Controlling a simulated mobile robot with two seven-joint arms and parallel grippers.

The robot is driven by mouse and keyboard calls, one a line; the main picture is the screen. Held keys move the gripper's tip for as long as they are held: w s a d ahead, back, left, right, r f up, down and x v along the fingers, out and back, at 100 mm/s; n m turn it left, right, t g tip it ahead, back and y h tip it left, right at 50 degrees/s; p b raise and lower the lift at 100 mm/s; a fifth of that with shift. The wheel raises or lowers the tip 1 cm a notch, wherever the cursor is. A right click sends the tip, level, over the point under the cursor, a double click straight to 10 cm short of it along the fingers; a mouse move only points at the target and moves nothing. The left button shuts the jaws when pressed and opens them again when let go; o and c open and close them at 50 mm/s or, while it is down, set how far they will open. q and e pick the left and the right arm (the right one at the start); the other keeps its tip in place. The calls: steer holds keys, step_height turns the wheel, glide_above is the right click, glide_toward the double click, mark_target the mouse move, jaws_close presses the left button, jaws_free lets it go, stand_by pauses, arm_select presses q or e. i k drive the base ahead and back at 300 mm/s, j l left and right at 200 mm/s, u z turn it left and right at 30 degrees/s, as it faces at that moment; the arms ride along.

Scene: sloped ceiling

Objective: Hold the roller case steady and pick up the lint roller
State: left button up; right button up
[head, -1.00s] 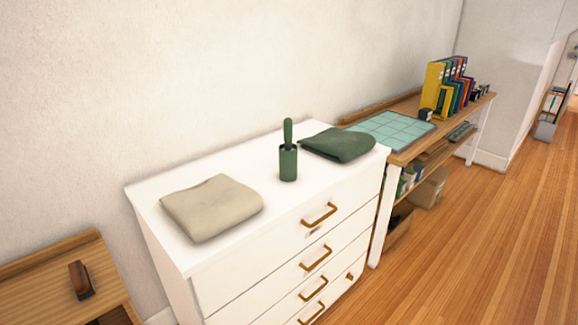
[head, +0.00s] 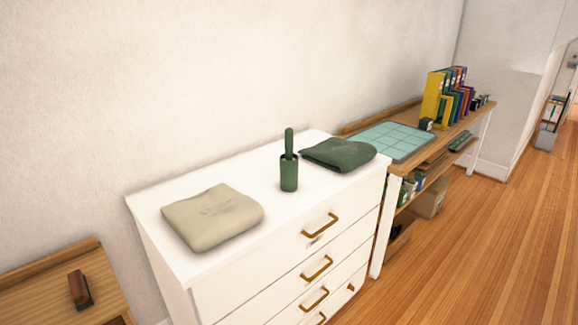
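The roller case (head: 289,174) is a dark green upright cylinder on the white dresser top, between two folded cloths. The lint roller stands in it, with its green handle (head: 289,141) sticking up out of the top; the rest of it is hidden inside the case. Neither of my grippers shows in the head view, and nothing touches the case or the handle.
The white dresser (head: 285,205) also bears a folded beige cloth (head: 212,218) and a folded green cloth (head: 338,154) close beside the case. A wooden shelf table (head: 405,165) with folders (head: 447,95) stands right. A brush (head: 79,289) lies on wooden furniture at lower left.

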mark_target(288, 140)
steer(key=u, duration=0.55)
steer(key=i+l+u, duration=0.7)
steer(key=k+l, duration=0.05)
steer(key=k, duration=0.05)
